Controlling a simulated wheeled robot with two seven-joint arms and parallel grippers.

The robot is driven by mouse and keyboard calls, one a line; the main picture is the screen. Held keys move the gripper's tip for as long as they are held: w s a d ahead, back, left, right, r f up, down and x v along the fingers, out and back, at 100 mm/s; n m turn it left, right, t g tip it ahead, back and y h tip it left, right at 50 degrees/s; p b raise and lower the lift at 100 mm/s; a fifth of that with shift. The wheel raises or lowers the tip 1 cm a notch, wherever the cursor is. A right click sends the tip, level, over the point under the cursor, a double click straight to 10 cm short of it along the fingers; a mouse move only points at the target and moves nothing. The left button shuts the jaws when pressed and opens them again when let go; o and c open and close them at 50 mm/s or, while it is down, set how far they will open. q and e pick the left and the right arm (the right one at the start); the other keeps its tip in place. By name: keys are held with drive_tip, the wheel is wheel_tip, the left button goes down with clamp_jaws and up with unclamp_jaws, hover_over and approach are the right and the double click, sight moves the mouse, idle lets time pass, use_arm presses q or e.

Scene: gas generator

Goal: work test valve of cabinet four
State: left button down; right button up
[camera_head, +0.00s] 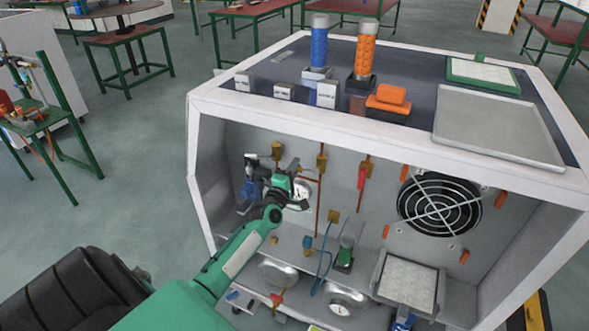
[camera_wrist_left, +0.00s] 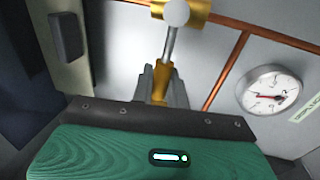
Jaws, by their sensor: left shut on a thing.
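The open cabinet (camera_head: 195,150) fills the right of the head view, with copper pipes and several brass valves inside. My left gripper (camera_head: 284,174) reaches into its left part. In the left wrist view its grey fingers (camera_wrist_left: 163,82) are shut on the yellow-brass part of a valve (camera_wrist_left: 159,88). A silver stem (camera_wrist_left: 171,45) runs from that part up to a brass body (camera_wrist_left: 190,12) on the copper pipe. A round gauge (camera_wrist_left: 271,91) with a red needle is to the right. In the head view the gripper hides most of the held valve. My right gripper is out of view.
A black fan (camera_head: 440,205) is in the cabinet's right part, above a shelf with a pale tray (camera_head: 408,281). A red pipe valve (camera_head: 362,178) is right of my gripper.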

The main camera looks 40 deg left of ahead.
use_arm(q)
drive_tip(key=shift+f, duration=0.1)
idle(0.3)
drive_tip(key=c, duration=1.4)
unclamp_jaws()
drive_tip(key=shift+c, duration=0.2)
drive_tip(key=b+v, duration=0.1)
drive_tip(key=v, duration=1.3)
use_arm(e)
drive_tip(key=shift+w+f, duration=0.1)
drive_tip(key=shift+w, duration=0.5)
use_arm(q)
drive_tip(key=shift+w, duration=0.1)
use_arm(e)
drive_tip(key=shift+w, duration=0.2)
